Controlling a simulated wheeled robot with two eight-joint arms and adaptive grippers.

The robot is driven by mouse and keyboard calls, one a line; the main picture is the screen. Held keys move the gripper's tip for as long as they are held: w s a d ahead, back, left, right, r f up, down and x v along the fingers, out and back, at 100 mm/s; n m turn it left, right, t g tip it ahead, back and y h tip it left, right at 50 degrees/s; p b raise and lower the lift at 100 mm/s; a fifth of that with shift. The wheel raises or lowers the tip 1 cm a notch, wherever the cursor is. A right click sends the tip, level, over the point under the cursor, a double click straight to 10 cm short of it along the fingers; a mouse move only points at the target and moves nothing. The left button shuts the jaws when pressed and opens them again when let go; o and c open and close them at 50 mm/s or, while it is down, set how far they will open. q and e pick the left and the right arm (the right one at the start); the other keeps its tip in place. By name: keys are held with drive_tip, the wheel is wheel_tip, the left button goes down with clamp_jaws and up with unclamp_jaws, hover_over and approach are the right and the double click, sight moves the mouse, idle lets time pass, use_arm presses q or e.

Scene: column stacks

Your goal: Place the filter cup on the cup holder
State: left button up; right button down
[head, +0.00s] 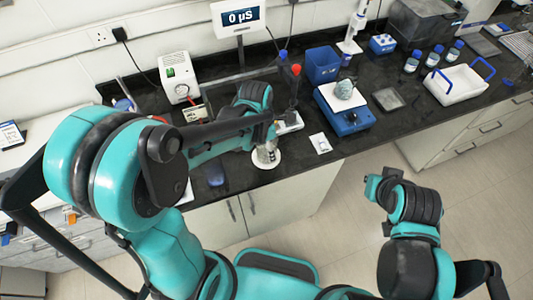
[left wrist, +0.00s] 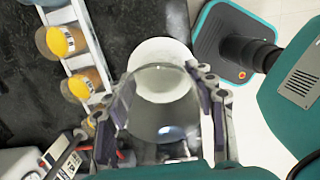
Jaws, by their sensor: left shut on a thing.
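The filter cup (left wrist: 165,105) is a clear, see-through cup. In the left wrist view it sits between the two fingers of my left gripper (left wrist: 165,107), which is shut on it. A white round piece (left wrist: 160,52), likely the cup holder, shows behind and through the cup. In the head view the white piece (head: 267,166) lies near the bench's front edge, with the cup (head: 266,153) over it under my left gripper (head: 267,143). I cannot tell whether cup and holder touch. My right arm is over the floor at the right; its fingers do not show.
A rack with yellow-topped pieces (left wrist: 68,42) stands close to the cup. On the bench are a blue stirrer (head: 346,117), a blue bin (head: 322,65), a white tray with blue handles (head: 458,88), and a white box (head: 178,76). The bench's front edge is close.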

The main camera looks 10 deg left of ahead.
use_arm(q)
drive_tip(key=shift+w+a+f, duration=0.45)
drive_tip(key=shift+a+f, duration=0.05)
drive_tip(key=shift+a, duration=0.15)
drive_tip(key=shift+f+b, duration=0.7)
drive_tip(key=shift+f, duration=1.25)
drive_tip(key=shift+f, duration=0.1)
drive_tip(key=o, duration=1.2)
drive_tip(key=shift+c, duration=0.2)
